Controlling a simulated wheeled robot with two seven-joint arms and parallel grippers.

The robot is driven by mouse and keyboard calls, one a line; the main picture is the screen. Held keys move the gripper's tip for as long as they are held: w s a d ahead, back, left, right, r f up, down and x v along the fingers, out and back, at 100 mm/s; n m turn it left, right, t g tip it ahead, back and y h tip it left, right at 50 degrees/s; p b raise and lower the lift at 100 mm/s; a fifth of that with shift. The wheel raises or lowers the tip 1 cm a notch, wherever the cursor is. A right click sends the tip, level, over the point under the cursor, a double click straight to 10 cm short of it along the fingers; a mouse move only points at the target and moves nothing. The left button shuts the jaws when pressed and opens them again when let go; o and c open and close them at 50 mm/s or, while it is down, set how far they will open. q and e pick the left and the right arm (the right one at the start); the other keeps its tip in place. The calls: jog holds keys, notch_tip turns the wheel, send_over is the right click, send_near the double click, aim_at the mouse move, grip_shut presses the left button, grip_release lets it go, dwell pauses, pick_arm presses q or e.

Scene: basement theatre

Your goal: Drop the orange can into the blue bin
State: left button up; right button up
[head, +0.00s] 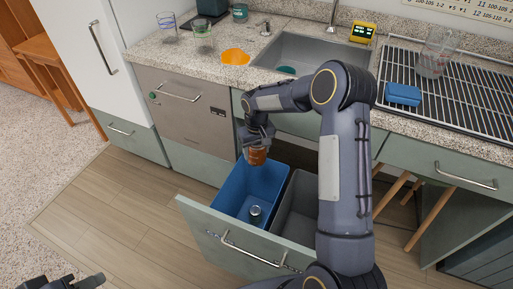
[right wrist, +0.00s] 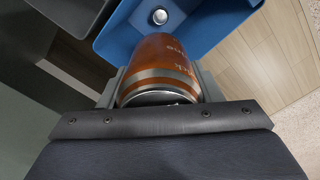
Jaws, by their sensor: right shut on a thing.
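My right gripper (head: 257,146) is shut on the orange can (head: 257,156). It holds the can over the back part of the blue bin (head: 235,186), which stands in the pulled-out drawer. In the right wrist view the can (right wrist: 160,66) sits between the fingers, and the blue bin (right wrist: 112,40) lies below and beyond it. A silver can (head: 255,211) is at the bottom of the blue bin. Part of my left arm shows dark at the lower left in the head view; whether its gripper is open cannot be told.
A grey bin (head: 297,207) stands right beside the blue bin in the same drawer (head: 222,240). The counter above holds a sink (head: 310,55), glasses, a blue sponge (head: 403,94) and a drying rack. The wooden floor at left is clear.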

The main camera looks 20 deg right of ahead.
jog(key=o, duration=1)
jog(key=shift+r, duration=3.95)
